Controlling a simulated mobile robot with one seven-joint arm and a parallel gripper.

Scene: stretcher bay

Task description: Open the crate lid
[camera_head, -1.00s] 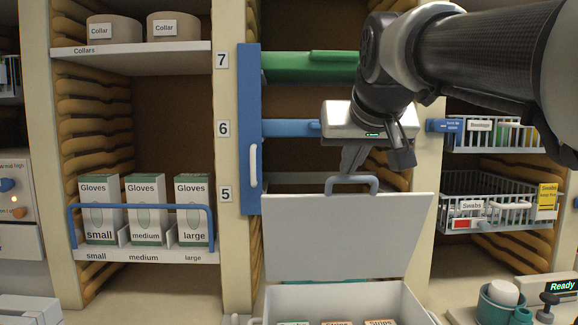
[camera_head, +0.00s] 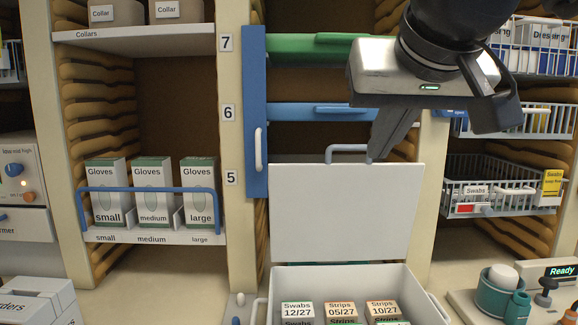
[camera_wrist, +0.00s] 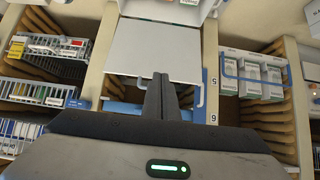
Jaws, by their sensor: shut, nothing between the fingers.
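The crate lid (camera_head: 345,212) is a pale grey panel standing raised, nearly upright, at the back of the crate (camera_head: 430,312). Its grey loop handle (camera_head: 331,150) is on the top edge. The crate's inside shows boxes labelled Swabs and Strips (camera_head: 340,307). My gripper (camera_head: 376,158) is shut and empty, with its fingertips right beside the handle in the head view; I cannot tell whether they touch it. In the wrist view the lid (camera_wrist: 155,50) lies beyond the shut fingers (camera_wrist: 160,78), and part of the handle shows beside them.
Behind the lid is a bay with a green drawer (camera_head: 310,48) and a blue shelf rail (camera_head: 300,113). A tall blue strip with a white handle (camera_head: 258,150) stands left of the lid. Wire baskets (camera_head: 505,190) are at right. A teal holder (camera_head: 495,295) stands on the right counter.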

